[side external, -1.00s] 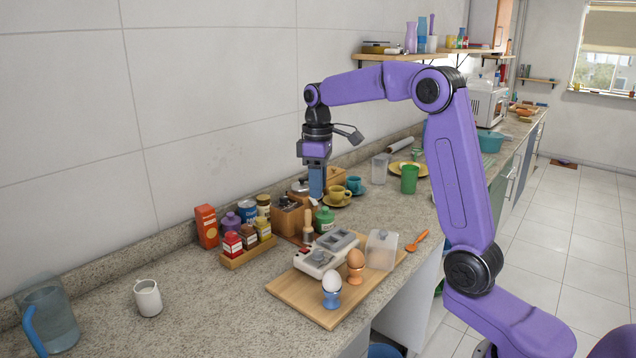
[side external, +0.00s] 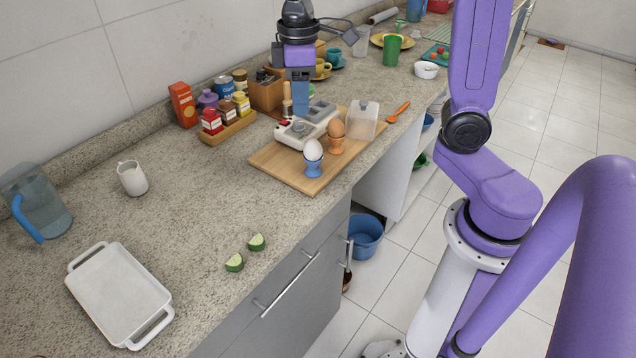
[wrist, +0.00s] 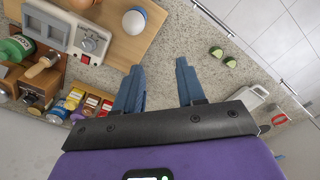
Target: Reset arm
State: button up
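My gripper (side external: 301,97) hangs pointing down over the counter in the side view, above the area between the wooden box and the white appliance. In the wrist view my gripper (wrist: 159,66) shows two blue fingers held apart, with only countertop seen between them. It holds nothing.
A wooden board (side external: 283,168) bears a white appliance (side external: 300,128), a white egg (side external: 313,150), a brown egg (side external: 336,128) and a clear container (side external: 364,120). A spice rack (side external: 228,131) and wooden box (side external: 265,95) stand behind. A white tray (side external: 118,292) lies front left; the counter between is mostly clear.

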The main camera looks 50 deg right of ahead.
jog(key=s+f+n, duration=0.2)
jog(key=s+f, duration=0.1)
jog(key=s, duration=0.8)
jog(key=s+f+n, duration=0.2)
jog(key=s, duration=0.9)
jog(key=shift+s+a+f, duration=0.3)
jog(key=shift+a+f, duration=0.1)
